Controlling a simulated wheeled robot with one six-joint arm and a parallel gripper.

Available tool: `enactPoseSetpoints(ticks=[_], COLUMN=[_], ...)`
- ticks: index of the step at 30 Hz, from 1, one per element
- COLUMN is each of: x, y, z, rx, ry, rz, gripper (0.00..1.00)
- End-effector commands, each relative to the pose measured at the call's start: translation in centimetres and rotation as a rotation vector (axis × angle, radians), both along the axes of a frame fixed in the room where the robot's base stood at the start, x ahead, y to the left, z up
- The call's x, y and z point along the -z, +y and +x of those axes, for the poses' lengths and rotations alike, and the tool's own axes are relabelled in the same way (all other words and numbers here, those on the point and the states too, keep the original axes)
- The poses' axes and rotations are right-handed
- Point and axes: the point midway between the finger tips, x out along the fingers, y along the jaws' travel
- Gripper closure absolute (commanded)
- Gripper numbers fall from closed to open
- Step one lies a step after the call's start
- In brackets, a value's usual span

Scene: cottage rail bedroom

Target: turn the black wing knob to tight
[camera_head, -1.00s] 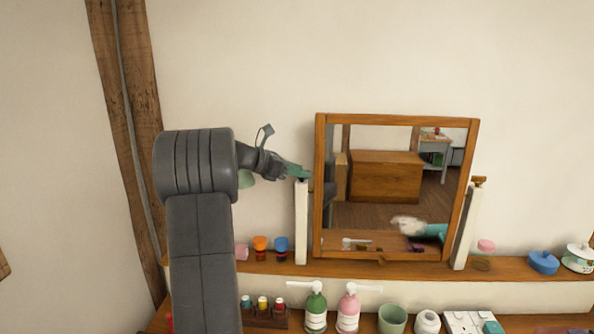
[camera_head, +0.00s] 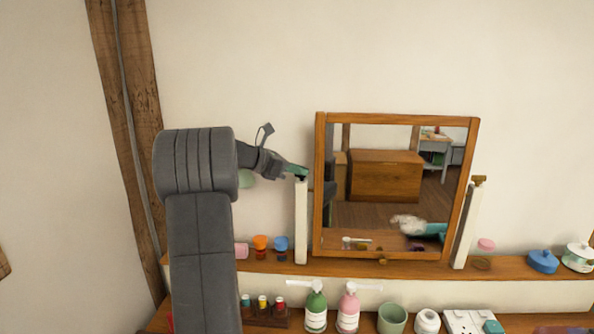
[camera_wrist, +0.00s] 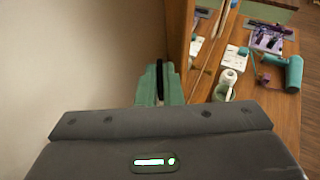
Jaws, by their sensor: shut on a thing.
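The mirror (camera_head: 319,215) with a wooden frame stands between two white posts on a wooden shelf. My gripper (camera_head: 302,173) is at the top of the left white post (camera_head: 301,225), beside the mirror's left edge. In the wrist view, its green fingers (camera_wrist: 160,84) are closed on a thin black piece, the black wing knob (camera_wrist: 159,76), seen edge-on between them. In the head view the fingers mostly hide the knob. Its tightness cannot be told.
A brown knob (camera_head: 479,181) tops the right post (camera_head: 470,230). Below the mirror, a green pump bottle (camera_head: 316,312), a pink pump bottle (camera_head: 348,312) and a green cup (camera_head: 392,320) stand on a lower surface. The wall left of the mirror is bare.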

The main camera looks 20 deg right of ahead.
Motion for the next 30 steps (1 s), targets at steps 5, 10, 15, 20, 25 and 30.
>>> enactPoseSetpoints(ticks=[5,10,15,20,25,30], x=[-0.09,-0.09,-0.11,-0.12,-0.09,-0.05], y=[0.00,-0.01,0.00,0.00,-0.01,0.00], z=[0.01,0.01,0.02,0.02,0.01,0.01], rx=[-0.001,-0.001,-0.001,-0.001,-0.001,-0.001], ry=[-0.001,-0.001,-0.001,-0.001,-0.001,-0.001], rz=[-0.001,-0.001,-0.001,-0.001,-0.001,-0.001], gripper=[1.00,1.00,1.00,1.00,0.62,0.62])
